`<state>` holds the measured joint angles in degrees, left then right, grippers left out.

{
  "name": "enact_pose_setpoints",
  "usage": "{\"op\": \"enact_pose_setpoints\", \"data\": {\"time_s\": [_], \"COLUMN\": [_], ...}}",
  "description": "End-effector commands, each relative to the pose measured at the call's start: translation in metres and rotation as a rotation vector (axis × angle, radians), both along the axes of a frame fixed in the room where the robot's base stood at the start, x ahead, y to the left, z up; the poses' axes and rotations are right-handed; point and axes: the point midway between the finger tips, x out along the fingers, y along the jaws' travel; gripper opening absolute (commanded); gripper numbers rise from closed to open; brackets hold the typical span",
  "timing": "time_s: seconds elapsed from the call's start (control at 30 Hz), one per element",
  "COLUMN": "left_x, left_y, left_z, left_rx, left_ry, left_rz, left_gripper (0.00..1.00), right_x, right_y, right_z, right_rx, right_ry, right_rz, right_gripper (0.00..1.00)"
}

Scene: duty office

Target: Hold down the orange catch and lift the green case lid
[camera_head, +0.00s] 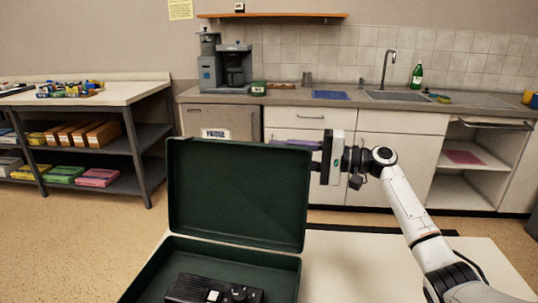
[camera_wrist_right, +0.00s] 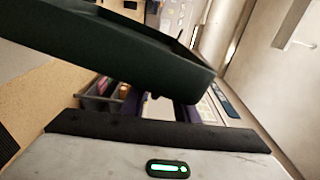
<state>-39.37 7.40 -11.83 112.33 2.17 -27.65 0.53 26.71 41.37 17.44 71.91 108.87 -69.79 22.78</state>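The green case (camera_head: 285,275) stands on a pale table at the bottom of the head view. Its green lid (camera_head: 238,195) is raised, standing nearly upright at the back. In the right wrist view the lid (camera_wrist_right: 110,50) crosses the upper left as a dark slab. My right gripper (camera_head: 306,155) is at the lid's upper right edge, with its fingers apart, reaching left partly behind the lid. In the right wrist view the fingers (camera_wrist_right: 160,108) also show a gap; contact with the lid cannot be told. The orange catch is not visible. My left gripper is out of view.
A black device (camera_head: 205,290) lies in the case. The pale table (camera_head: 345,265) is clear right of the case. Behind are a counter with a sink (camera_head: 398,96) and coffee machine (camera_head: 235,68). A shelf unit (camera_head: 130,95) with boxes stands left.

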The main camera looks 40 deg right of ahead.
Motion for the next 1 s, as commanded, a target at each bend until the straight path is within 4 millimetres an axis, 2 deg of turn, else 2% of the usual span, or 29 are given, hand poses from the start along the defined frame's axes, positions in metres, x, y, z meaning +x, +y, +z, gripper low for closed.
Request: {"op": "enact_pose_setpoints", "data": {"time_s": [0.2,0.4,1.0], "left_x": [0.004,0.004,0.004], "left_y": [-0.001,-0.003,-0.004], "left_z": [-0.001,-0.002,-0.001], "left_rx": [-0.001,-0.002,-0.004], "left_ry": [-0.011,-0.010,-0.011], "left_rz": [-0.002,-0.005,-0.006], "left_gripper": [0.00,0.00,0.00], "right_x": [-0.032,-0.046,-0.048], "right_y": [-0.028,-0.041,-0.042], "right_z": [-0.002,-0.001,0.000], "right_rx": [-0.001,-0.001,0.000], "right_ry": [0.002,0.002,0.001], "right_rz": [-0.001,0.000,0.000], "right_gripper": [0.28,0.28,0.28]}}
